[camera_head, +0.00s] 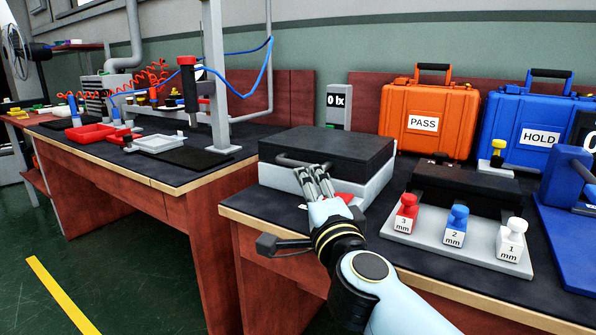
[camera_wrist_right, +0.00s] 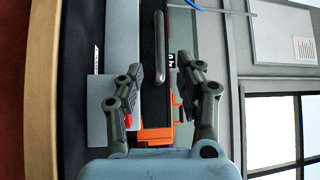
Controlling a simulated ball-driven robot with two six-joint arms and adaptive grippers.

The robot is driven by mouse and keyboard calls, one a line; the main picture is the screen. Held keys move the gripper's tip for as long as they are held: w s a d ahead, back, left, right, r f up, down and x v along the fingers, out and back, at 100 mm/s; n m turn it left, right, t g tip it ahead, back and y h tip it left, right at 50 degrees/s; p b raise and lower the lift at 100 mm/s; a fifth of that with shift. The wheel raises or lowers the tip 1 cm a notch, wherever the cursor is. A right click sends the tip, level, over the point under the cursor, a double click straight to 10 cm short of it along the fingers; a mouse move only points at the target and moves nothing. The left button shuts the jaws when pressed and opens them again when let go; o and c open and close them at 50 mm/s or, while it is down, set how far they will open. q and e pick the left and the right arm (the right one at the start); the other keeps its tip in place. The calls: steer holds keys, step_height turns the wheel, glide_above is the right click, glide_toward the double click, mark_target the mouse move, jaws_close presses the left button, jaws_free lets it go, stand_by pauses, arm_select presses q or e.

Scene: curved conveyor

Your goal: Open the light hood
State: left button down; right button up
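The light hood (camera_head: 345,148) is a black lid lying flat and shut on a grey box (camera_head: 374,190) near the middle of the view. Its grey bar handle (camera_head: 292,161) runs along the front edge; the handle also shows in the right wrist view (camera_wrist_right: 159,50). My right gripper (camera_head: 317,172) is in front of the hood, close to the handle. In the right wrist view, its two fingers are spread, with the handle appearing between and beyond them. I cannot tell whether they touch it. My left gripper is not visible.
A "0 lx" display (camera_head: 338,107) stands behind the hood. Orange PASS (camera_head: 428,118) and blue HOLD (camera_head: 535,128) cases stand behind. A grey block with red, blue and white knobs (camera_head: 455,240) lies right. A red piece (camera_head: 344,198) is beside my right gripper. A gap separates the left bench (camera_head: 185,184).

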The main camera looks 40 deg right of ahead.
mark_target(299, 166)
steer(key=x, duration=0.9)
steer(key=shift+b, duration=0.3)
jaws_close()
